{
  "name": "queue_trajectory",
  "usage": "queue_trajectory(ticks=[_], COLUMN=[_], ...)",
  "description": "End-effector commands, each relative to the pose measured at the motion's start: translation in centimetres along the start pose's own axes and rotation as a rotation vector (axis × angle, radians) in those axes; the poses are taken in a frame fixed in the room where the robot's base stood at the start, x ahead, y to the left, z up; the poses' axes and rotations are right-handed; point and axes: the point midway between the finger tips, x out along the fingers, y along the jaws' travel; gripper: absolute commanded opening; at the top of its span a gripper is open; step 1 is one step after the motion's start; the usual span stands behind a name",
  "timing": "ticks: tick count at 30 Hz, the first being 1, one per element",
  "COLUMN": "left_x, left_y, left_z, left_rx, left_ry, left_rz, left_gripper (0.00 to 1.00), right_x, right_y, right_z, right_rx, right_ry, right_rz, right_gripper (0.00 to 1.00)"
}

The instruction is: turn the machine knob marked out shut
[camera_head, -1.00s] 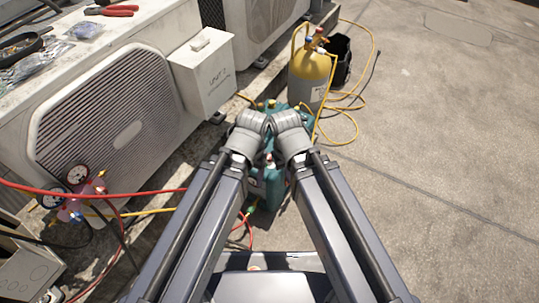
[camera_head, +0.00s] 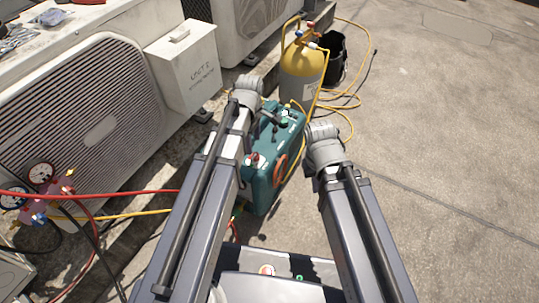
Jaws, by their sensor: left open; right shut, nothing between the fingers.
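The teal machine (camera_head: 262,188) stands on the concrete in the middle, between my two arms. Its top carries a dark handle and several small fittings, and its right side has an orange-red ring (camera_head: 281,169). A small red and white knob-like part (camera_head: 252,159) shows at its near left top edge, beside my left arm. I cannot read any mark, so I cannot tell which knob is marked out. My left arm covers part of the machine's left side. My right arm's grey joint is just right of the machine. Neither gripper's fingers can be seen; the arms hide them.
A yellow cylinder (camera_head: 303,72) with a yellow hose and a black bucket (camera_head: 335,60) stand behind the machine. Condenser units (camera_head: 100,110) line the left. A gauge manifold (camera_head: 45,200) with red and yellow hoses is at the lower left. Open concrete lies to the right.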

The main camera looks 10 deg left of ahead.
Motion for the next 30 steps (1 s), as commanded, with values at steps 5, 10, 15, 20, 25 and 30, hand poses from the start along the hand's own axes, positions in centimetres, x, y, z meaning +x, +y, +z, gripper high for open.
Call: queue_trajectory(ticks=[5,10,15,20,25,30], left_x=[0.3,0.5,1.4,3.0,5.3,7.3], left_y=[0.4,0.4,0.4,0.4,0.4,0.4], left_z=[-0.7,-0.7,-0.6,-0.6,-0.6,-0.6], left_rx=[-0.078,-0.078,-0.076,-0.076,-0.075,-0.075], left_ry=[-0.004,-0.004,-0.004,-0.004,-0.004,-0.004], left_rz=[0.003,0.003,0.003,0.003,0.003,0.003], left_gripper=[0.71,0.71,0.71,0.71,0.71,0.71], right_x=[0.3,0.4,1.4,3.0,5.2,7.2], right_y=[-0.1,-0.1,-0.1,-0.3,-0.5,-0.7], right_z=[0.0,0.0,-0.1,-0.2,-0.3,-0.5], right_rx=[0.0,0.0,0.001,0.004,0.004,0.004], right_ry=[0.0,0.0,0.0,0.001,0.002,0.003], right_rz=[0.0,0.0,0.0,0.0,0.0,0.0], right_gripper=[0.0,0.0,0.0,0.0,0.0,0.0])
